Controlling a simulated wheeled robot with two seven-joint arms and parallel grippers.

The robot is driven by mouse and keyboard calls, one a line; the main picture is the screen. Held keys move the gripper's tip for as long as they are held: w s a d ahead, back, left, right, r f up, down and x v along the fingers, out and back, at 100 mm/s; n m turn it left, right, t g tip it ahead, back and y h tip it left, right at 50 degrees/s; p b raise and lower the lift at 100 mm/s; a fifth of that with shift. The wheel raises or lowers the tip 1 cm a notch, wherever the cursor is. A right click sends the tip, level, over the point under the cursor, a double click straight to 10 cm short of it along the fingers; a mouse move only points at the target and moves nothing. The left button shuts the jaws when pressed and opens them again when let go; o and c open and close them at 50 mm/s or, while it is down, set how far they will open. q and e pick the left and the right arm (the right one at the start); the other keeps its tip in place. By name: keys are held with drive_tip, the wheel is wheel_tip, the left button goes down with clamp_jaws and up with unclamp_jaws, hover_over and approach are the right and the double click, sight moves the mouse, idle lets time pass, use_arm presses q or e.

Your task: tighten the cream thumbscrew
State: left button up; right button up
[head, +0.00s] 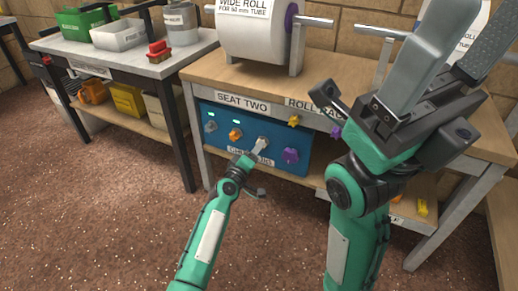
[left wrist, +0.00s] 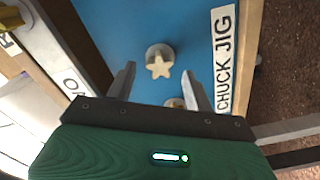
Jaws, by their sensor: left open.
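The panel also bears an orange knob (head: 235,134) and a purple knob (head: 291,155). A second fitting (left wrist: 174,103) shows partly behind my gripper body. The wooden bench (head: 208,72) overhangs the panel and carries a wide roll (head: 258,32). The floor in front is clear.

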use_arm(q)
drive_tip(key=shift+b+x, duration=0.5)
drive_tip(key=shift+x, duration=0.75)
drive_tip(key=c, duration=1)
drive_tip(key=shift+o, duration=0.2)
drive_tip(key=m+p, duration=0.1)
drive_tip(key=m, duration=1.1)
drive_tip(key=shift+m+p, duration=0.3)
drive_tip(key=o, duration=1)
drive_tip(key=shift+c, duration=0.2)
